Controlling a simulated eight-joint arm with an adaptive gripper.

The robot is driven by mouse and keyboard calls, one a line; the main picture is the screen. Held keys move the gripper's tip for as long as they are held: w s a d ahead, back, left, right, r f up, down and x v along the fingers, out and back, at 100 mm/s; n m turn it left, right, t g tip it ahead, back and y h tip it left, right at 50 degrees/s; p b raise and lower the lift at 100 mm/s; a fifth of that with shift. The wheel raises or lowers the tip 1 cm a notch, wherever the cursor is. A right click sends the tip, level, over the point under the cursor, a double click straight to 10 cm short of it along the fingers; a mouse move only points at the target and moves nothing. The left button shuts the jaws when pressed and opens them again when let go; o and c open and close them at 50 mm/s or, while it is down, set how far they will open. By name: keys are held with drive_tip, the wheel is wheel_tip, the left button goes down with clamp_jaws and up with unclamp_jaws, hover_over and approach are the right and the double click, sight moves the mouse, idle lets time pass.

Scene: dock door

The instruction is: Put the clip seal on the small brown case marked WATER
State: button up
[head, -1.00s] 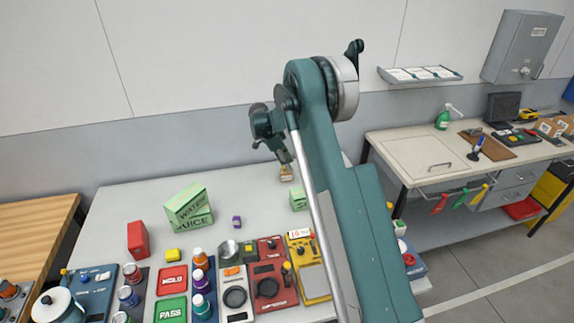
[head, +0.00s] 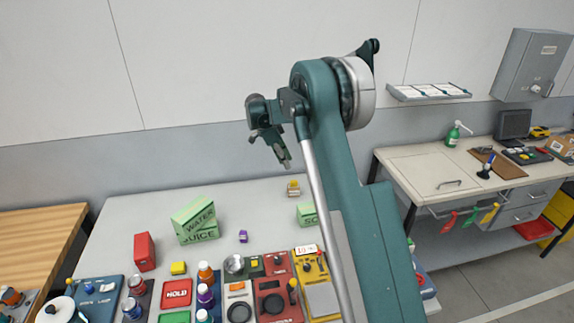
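A small brown case (head: 293,192) stands near the back of the grey table; any lettering on it is too small to read. A small yellow piece (head: 293,184) shows at its top; I cannot tell for sure that it is the clip seal. My gripper (head: 285,162) hangs above and slightly left of the brown case, apart from it, pointing down. Its fingers are too small to judge, and I see nothing clearly held. A larger green case (head: 196,214) marked WATER sits tilted on a green case (head: 203,236) marked JUICE.
A green case (head: 307,214) with partly hidden lettering stands beside my arm. Bottles, HOLD pad (head: 176,292) and devices crowd the front edge. The table's back left is clear.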

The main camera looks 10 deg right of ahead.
drive_tip(key=shift+r, duration=0.1)
idle(0.6)
drive_tip(key=s+d+r+n+t+y, duration=0.15)
drive_tip(key=s+r+n, duration=0.25)
drive_tip(key=s+r, duration=0.8)
drive_tip(key=s+d+r+n+t+y, duration=0.15)
drive_tip(key=s+r+n, duration=0.35)
drive_tip(key=s+r, duration=0.65)
drive_tip(key=s+a+n+t, duration=0.15)
drive_tip(key=s+n, duration=0.25)
drive_tip(key=s, duration=1.7)
drive_tip(key=s+f+n+t+y, duration=0.1)
drive_tip(key=s+f+n, duration=0.4)
drive_tip(key=s, duration=1)
wheel_tip(320, 180, down, 2)
drive_tip(key=shift+a+f+t, duration=0.2)
drive_tip(key=shift+a+t, duration=0.05)
drive_tip(key=shift+t, duration=0.6)
